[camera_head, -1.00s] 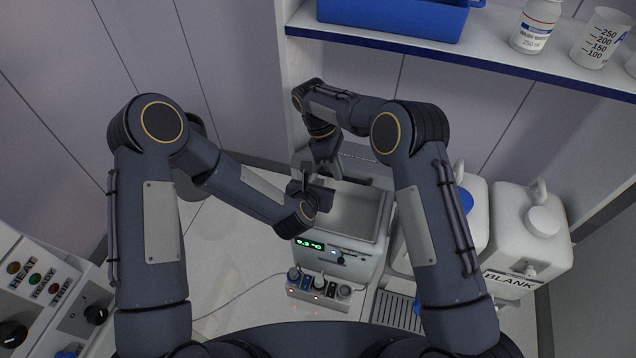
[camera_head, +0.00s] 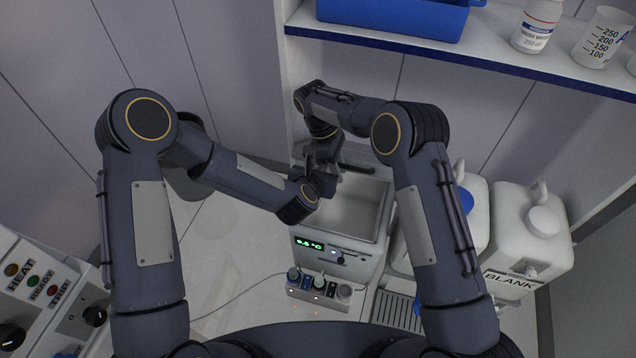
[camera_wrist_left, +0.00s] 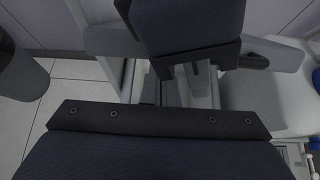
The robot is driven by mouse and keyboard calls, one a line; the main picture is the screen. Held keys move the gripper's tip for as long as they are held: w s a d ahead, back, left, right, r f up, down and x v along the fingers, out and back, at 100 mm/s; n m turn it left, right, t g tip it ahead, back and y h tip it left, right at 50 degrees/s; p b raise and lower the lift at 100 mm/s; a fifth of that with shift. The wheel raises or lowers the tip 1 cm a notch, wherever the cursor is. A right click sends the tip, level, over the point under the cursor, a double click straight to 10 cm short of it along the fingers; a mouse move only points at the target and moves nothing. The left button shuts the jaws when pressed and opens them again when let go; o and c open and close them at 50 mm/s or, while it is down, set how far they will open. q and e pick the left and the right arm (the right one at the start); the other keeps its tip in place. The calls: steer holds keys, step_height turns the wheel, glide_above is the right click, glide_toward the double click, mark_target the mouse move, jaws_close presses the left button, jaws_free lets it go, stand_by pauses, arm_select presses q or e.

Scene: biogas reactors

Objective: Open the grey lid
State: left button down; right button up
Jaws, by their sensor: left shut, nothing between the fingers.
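The grey lid (camera_head: 382,172) stands raised at the back edge of the grey bath (camera_head: 368,256), mostly hidden by my arms. Its dark handle (camera_head: 356,168) shows beside my grippers. The bath's basin is uncovered toward the front. In the left wrist view the lid (camera_wrist_left: 277,51) is a pale slab running behind a dark gripper body. My left gripper (camera_head: 326,180) is shut and empty over the left rear of the basin. My right gripper (camera_head: 326,154) is just behind it, close to the lid. Its fingers are too hidden to tell open from shut.
White jugs (camera_head: 530,225) stand right of the bath. A small block with knobs (camera_head: 318,290) sits in front, with a cable running left. A shelf (camera_head: 470,60) with a blue bin (camera_head: 395,18) overhangs at the back. A control panel (camera_head: 45,290) is at the left.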

steer(key=shift+o, duration=0.4)
steer(key=shift+r, duration=0.15)
steer(key=shift+a+r, duration=0.1)
steer(key=shift+a, duration=0.05)
